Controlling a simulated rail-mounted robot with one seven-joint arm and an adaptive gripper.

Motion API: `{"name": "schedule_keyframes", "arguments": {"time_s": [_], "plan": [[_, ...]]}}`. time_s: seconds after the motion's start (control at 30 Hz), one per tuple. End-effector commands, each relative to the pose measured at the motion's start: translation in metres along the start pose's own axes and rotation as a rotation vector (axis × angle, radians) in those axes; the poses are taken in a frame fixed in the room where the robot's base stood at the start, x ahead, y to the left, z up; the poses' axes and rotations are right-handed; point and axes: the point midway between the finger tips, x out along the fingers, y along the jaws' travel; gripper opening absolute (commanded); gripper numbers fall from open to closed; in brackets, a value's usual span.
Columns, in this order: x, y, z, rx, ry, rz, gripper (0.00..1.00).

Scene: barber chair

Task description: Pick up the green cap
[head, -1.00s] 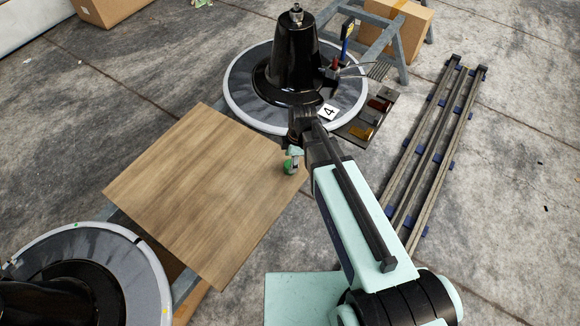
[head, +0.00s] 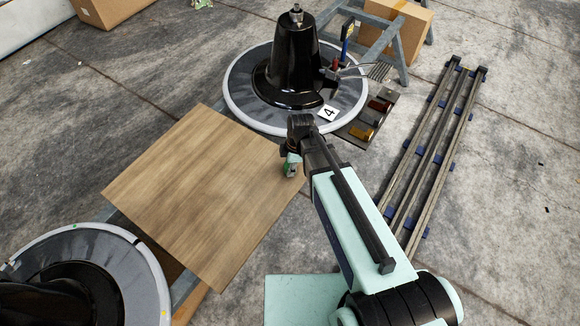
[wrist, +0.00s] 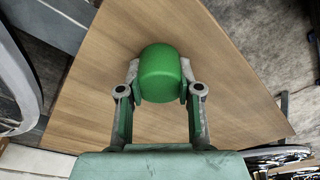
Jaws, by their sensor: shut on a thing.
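The green cap (wrist: 160,72) is a rounded, smooth green piece in the wrist view, held between the two fingertips of my gripper (wrist: 160,84). The fingers touch it on its left and right sides. The wooden board (wrist: 215,105) lies behind it; I cannot tell whether the cap touches the board. In the head view, a bit of green shows at my gripper (head: 291,166) near the right corner of the wooden board (head: 195,190). The arm hides most of the gripper there.
A black barber chair base (head: 293,60) on a round grey plate stands behind the board, with a tray of tools (head: 372,112) beside it. A second round base (head: 120,262) is at lower left. Long rails (head: 435,150) lie on the floor at right. A cardboard box (head: 400,30) stands at the back.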

Motion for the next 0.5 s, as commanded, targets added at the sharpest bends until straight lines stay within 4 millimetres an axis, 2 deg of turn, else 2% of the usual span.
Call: {"name": "schedule_keyframes", "arguments": {"time_s": [0.27, 0.5], "plan": [[-0.009, 0.0, -0.001, 0.0, 0.0, -0.001, 0.16], [-0.043, 0.0, -0.006, -0.001, 0.0, 0.002, 0.16]]}}
